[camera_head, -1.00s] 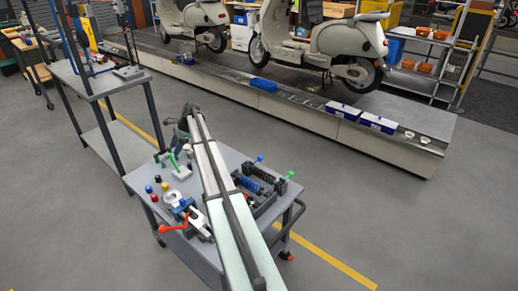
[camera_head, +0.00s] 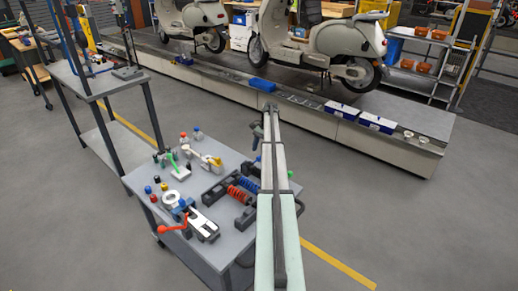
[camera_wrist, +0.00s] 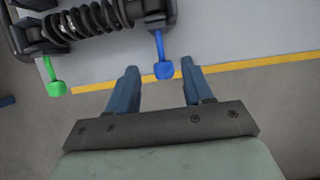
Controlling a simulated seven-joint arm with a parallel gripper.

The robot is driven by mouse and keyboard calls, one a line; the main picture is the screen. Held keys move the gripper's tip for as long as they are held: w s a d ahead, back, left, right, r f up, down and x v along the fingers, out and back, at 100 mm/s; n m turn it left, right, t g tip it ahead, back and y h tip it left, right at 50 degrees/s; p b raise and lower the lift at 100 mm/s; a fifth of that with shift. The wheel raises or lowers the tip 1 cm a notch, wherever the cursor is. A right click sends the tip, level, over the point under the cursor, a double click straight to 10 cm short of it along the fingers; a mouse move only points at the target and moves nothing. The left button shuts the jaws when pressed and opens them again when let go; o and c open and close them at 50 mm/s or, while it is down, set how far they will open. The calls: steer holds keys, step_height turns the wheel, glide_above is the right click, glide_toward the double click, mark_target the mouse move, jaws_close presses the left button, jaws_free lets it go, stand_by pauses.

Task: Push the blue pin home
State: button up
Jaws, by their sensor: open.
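The blue pin (camera_wrist: 164,69) has a broad blue head on a thin shank. In the wrist view its shank runs up to the end of a dark fixture (camera_wrist: 153,12) that holds a black coil-spring damper (camera_wrist: 85,20). My gripper (camera_wrist: 159,66) is open and empty, with one blue finger on each side of the pin head in the picture. I cannot tell how far the fingers are from it in depth. In the head view a bit of the blue pin (camera_head: 258,159) shows just left of my arm, which hides much around it.
A green pin (camera_wrist: 56,87) sticks out left of the blue one. The cart top (camera_head: 150,180) also holds a red-spring damper (camera_head: 240,192), a clamp with a red handle (camera_head: 172,228) and several small coloured knobs. The conveyor with scooters stands behind, beyond open floor.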

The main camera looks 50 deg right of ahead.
mark_target(260, 156)
steer(key=shift+f, duration=3.2)
steer(key=shift+c, duration=0.5)
steer(key=c, duration=0.7)
steer(key=shift+a, duration=0.1)
steer(key=shift+c, duration=0.2)
steer(key=shift+a, duration=2.3)
